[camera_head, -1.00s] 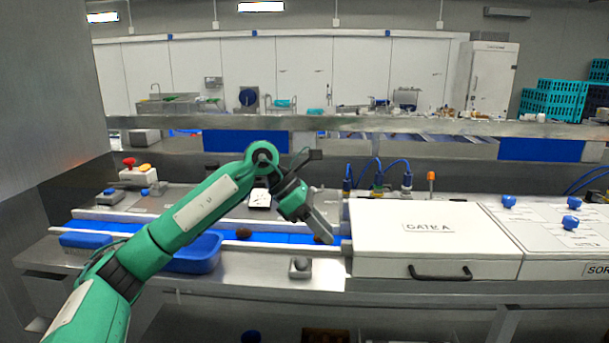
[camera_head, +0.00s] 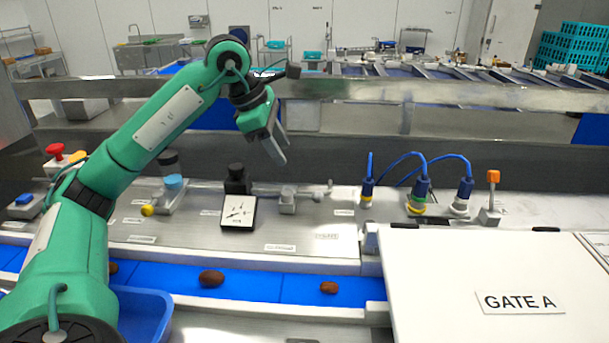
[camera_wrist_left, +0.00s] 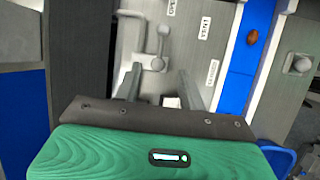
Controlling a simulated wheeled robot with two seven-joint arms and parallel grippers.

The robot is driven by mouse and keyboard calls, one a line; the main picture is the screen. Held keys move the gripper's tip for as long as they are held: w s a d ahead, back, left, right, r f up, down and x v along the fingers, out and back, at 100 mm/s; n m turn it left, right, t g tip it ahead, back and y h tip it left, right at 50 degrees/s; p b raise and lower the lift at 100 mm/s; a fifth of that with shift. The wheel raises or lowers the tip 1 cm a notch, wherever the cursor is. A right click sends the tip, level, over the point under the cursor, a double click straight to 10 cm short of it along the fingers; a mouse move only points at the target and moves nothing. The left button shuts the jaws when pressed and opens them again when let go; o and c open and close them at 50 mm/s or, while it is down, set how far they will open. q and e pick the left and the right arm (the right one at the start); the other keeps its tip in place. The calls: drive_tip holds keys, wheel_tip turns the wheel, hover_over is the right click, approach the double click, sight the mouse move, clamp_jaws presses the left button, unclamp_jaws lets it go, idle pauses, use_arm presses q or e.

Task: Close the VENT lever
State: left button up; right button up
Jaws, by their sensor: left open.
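A grey metal lever (camera_head: 287,200) sits on the steel panel behind the blue belt, its arm lying to the right and ending in a small knob. It also shows in the left wrist view (camera_wrist_left: 155,62). The nearby labels are too blurred to read surely, so I cannot confirm which one says VENT. My left gripper (camera_head: 279,155) is open and empty, held above and behind the panel in the head view, with its fingers pointing down. In the left wrist view its fingertips (camera_wrist_left: 158,78) straddle the line towards the lever, apart from it. My right gripper is out of view.
A dial gauge (camera_head: 239,212) stands just left of the lever, with a yellow-knobbed valve (camera_head: 150,210) farther left. Blue-capped cable fittings (camera_head: 419,195) and an orange-tipped switch (camera_head: 492,195) stand right. The GATE A cover (camera_head: 440,270) is front right. Dates (camera_head: 211,279) lie on the belt (camera_head: 260,287).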

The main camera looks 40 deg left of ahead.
use_arm(q)
drive_tip(key=p, duration=0.4)
approach(305, 195)
drive_tip(key=x, duration=0.7)
drive_tip(key=shift+w+d, duration=0.35)
drive_tip(key=shift+w+f+p, duration=0.2)
drive_tip(key=shift+f+p, duration=0.1)
drive_tip(key=shift+f, duration=0.35)
clamp_jaws()
drive_tip(key=shift+a, duration=0.1)
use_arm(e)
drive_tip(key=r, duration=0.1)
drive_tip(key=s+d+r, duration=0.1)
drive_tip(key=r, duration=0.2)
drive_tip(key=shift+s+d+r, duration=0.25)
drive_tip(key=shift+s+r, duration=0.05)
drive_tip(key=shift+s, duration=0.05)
